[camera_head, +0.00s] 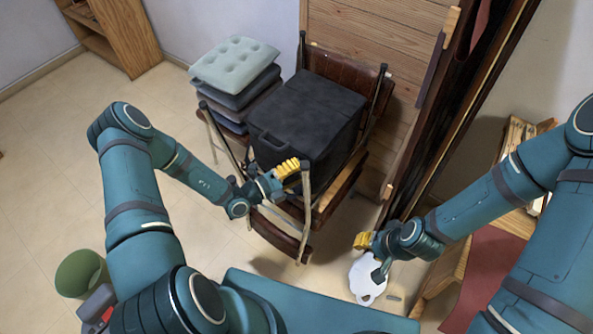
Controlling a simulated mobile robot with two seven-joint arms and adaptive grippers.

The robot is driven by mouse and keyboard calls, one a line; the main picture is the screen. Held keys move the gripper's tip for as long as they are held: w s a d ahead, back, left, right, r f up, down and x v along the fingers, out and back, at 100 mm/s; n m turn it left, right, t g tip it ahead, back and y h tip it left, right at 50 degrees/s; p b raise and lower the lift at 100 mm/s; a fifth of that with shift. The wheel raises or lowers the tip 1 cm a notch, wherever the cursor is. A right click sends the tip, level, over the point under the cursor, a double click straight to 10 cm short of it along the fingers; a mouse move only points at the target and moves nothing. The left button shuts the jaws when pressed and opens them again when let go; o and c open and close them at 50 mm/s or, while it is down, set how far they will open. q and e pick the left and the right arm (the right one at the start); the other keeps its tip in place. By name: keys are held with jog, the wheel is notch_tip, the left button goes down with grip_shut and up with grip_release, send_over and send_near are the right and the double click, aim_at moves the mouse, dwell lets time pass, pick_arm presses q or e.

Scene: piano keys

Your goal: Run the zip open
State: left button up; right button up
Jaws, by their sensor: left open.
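A black box-like bag (310,108) with a dark handle on its near left side sits on a wood and metal chair (338,192). I cannot make out a zip on it. My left gripper (287,169), with yellow fingers, is open in front of the bag's lower near side, close to the chair's armrest. It appears empty; whether it touches the bag is unclear. My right gripper (362,240), also yellow-tipped, is lower right of the chair, away from the bag. Its opening is too small to judge.
Grey cushions (235,65) are stacked left of the bag. A white piece with holes (367,279) lies below my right gripper. A green bin (80,272) stands at lower left. A wooden panel (375,45) rises behind the chair.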

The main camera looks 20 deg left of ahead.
pick_arm(q)
jog(key=shift+w+d, duration=0.1)
grip_shut()
jog(key=w+a, duration=0.1)
jog(key=a, duration=0.2)
jog(key=w+a+b, duration=0.1)
jog(key=a, duration=0.2)
jog(key=w+a, duration=0.1)
jog(key=a, duration=0.2)
jog(key=shift+w+a+b, duration=0.1)
jog(key=shift+w+b, duration=0.05)
jog(key=shift+b, duration=0.15)
grip_release()
jog(key=v, duration=1.2)
